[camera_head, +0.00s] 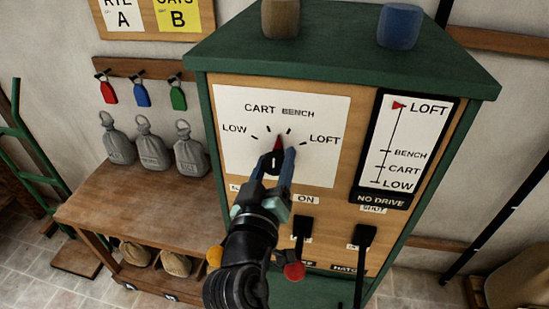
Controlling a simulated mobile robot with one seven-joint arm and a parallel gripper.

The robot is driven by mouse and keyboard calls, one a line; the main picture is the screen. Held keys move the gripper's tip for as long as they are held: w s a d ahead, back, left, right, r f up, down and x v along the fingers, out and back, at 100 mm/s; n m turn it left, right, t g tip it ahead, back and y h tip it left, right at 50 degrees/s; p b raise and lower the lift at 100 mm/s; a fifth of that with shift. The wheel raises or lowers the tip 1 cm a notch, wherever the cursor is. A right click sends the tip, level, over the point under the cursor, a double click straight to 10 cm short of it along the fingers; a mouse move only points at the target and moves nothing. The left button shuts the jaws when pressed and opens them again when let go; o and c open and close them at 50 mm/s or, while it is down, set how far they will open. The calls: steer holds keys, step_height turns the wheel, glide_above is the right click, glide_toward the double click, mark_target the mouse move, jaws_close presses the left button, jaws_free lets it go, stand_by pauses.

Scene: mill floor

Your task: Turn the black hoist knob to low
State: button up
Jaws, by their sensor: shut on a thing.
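The black hoist knob (275,160) is at the middle of a white dial plate (240,105) marked LOW, CART, BENCH and LOFT from left to right. Its red pointer tip points up, roughly between the CART and BENCH marks. My gripper (275,166) is shut on the knob, one finger on each side. The fingers and wrist hide the lower part of the knob. On the black-framed hoist gauge (404,140), the red marker sits at LOFT, the top of the scale.
Two black levers (303,228) (363,236) stand below the dial, right of my arm. A red ball knob (294,271) and a yellow one (214,256) show beside my wrist.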

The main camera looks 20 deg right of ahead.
steer(key=n+p, duration=0.3)
steer(key=n, duration=0.3)
steer(key=n+p, duration=0.2)
steer(key=n, duration=0.3)
steer(key=shift+n+p, duration=0.35)
steer(key=shift+n, duration=0.05)
stand_by(0.3)
steer(key=o, duration=1.3)
steer(key=shift+o, duration=0.2)
steer(key=b+v, duration=0.4)
steer(key=v, duration=0.9)
